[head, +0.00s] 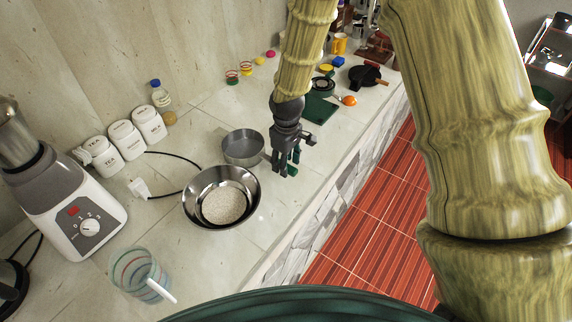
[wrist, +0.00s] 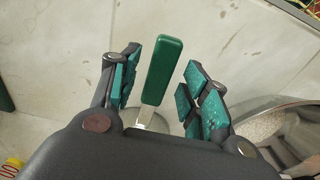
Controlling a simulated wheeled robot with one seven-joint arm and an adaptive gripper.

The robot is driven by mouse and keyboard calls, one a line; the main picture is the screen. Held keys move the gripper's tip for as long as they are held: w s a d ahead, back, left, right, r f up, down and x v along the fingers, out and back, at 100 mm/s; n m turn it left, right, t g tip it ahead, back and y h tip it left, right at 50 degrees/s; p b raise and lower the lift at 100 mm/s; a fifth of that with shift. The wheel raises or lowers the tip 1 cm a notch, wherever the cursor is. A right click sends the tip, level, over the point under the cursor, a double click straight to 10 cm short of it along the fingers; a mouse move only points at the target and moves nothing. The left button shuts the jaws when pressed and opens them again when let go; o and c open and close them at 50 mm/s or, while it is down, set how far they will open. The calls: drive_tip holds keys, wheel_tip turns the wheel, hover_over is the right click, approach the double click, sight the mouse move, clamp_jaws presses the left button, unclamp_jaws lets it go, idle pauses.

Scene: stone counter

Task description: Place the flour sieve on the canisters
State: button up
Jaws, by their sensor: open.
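The flour sieve (head: 243,146) is a round grey pan-like sieve lying on the counter behind the metal bowl. Its green handle (wrist: 163,70) points away from the round part. The three white canisters (head: 126,139) stand in a row by the wall, to the left of the sieve. My gripper (head: 285,168) is open, low over the counter at the sieve's handle end. In the wrist view the green handle lies between the two spread fingers, with visible gaps on both sides. The sieve's round part is mostly hidden there by my gripper.
A metal bowl (head: 190,205) holding white flour stands in front of the sieve. A blender (head: 75,210) and a striped glass (head: 138,272) are at the left. A bottle (head: 160,95) stands behind the canisters. A green board (head: 318,108) lies beyond my gripper. A cable crosses the counter.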

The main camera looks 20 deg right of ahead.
wheel_tip(320, 180, up, 11)
drive_tip(key=b, duration=0.3)
idle(0.4)
drive_tip(key=shift+f, duration=0.15)
